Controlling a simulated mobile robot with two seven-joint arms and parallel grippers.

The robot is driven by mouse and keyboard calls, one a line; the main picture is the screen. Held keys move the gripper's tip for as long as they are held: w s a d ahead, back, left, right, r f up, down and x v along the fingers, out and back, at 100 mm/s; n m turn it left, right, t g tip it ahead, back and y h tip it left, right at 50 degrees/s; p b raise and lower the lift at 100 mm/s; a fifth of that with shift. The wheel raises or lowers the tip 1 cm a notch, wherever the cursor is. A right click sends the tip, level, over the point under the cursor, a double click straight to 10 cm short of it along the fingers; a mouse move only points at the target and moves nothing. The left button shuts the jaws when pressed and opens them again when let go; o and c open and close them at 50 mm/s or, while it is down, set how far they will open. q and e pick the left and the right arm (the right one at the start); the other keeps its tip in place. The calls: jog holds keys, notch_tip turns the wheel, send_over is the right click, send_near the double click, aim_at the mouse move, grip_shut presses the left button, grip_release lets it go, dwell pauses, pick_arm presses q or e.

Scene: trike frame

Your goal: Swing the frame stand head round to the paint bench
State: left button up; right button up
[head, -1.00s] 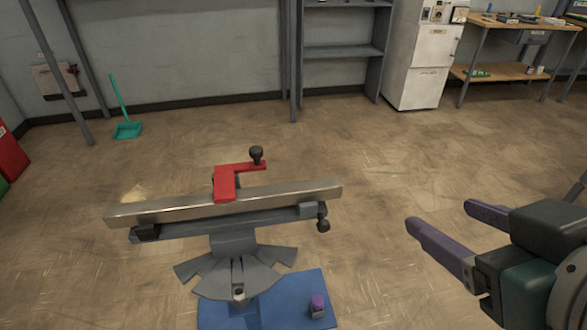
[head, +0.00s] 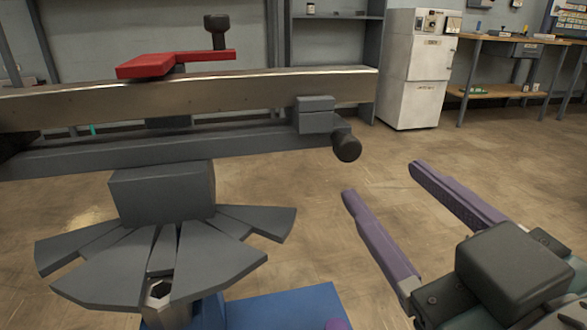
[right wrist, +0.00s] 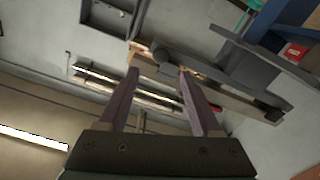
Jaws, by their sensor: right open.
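The frame stand head (head: 160,195) is a grey block with a fan of plates below and a grey cross bar (head: 230,145) above, lying nearly crosswise at the left. A long metal beam (head: 250,91) rests along it, with a red clamp (head: 175,64) and black knob on top. A dark round handle (head: 347,146) sticks out at the bar's right end. My right gripper (head: 380,181) is open and empty, to the right of and below that handle, apart from it. In the right wrist view its fingers (right wrist: 158,85) spread before the stand's bars.
A blue base plate (head: 285,308) lies under the stand. A white cabinet (head: 412,85), grey shelving and a wooden-topped workbench (head: 490,39) stand along the back wall. The floor right of the stand is clear.

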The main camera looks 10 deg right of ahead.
aim_at(351, 151)
jog(key=w+b, duration=0.1)
jog(key=w, duration=0.8)
jog(key=shift+w+a+b, duration=0.2)
jog(key=shift+w+b, duration=0.15)
jog(key=shift+w, duration=0.05)
grip_shut()
dwell(1.0)
